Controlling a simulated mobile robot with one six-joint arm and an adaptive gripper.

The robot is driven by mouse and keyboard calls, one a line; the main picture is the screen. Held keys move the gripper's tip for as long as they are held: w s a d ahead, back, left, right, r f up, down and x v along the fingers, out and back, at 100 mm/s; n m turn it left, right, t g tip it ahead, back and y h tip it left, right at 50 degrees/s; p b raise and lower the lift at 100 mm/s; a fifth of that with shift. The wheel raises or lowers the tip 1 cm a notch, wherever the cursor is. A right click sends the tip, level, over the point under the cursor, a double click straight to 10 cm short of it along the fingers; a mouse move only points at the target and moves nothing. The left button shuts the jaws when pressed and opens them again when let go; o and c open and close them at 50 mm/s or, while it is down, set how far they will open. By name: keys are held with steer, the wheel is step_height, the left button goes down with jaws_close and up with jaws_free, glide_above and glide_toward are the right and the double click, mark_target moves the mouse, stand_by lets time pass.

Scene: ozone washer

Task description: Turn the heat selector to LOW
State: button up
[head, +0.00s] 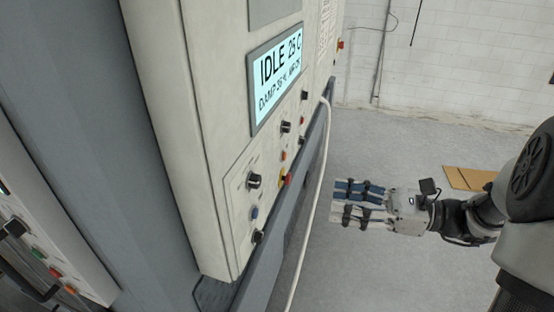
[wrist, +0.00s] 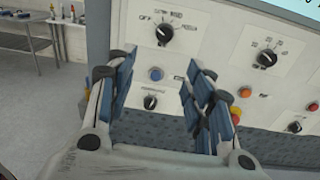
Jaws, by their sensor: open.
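The light control panel (head: 215,120) carries several black knobs; their labels are too small to read surely, so I cannot tell which is the heat selector. In the wrist view, one black knob (wrist: 165,36) is at the upper middle, a smaller knob (wrist: 150,102) below it, a scaled knob (wrist: 266,58) at the right and another small knob (wrist: 294,127) at the lower right. My gripper (head: 336,204) is open and empty, apart from the panel in the head view. In the wrist view its blue-padded fingers (wrist: 160,75) point toward the panel.
A display (head: 275,75) reads IDLE 25 C. A blue button (wrist: 155,74) sits between the left knobs, with orange and red buttons to the right. A pale hose (head: 308,205) hangs between panel and gripper. A metal table (wrist: 28,40) stands left; floor there is clear.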

steer(key=p, duration=0.1)
glide_toward(259, 182)
steer(key=x, duration=0.8)
steer(key=shift+w+a, duration=0.1)
steer(key=shift+a, duration=0.05)
steer(key=shift+m, duration=0.3)
steer(key=c, duration=1.1)
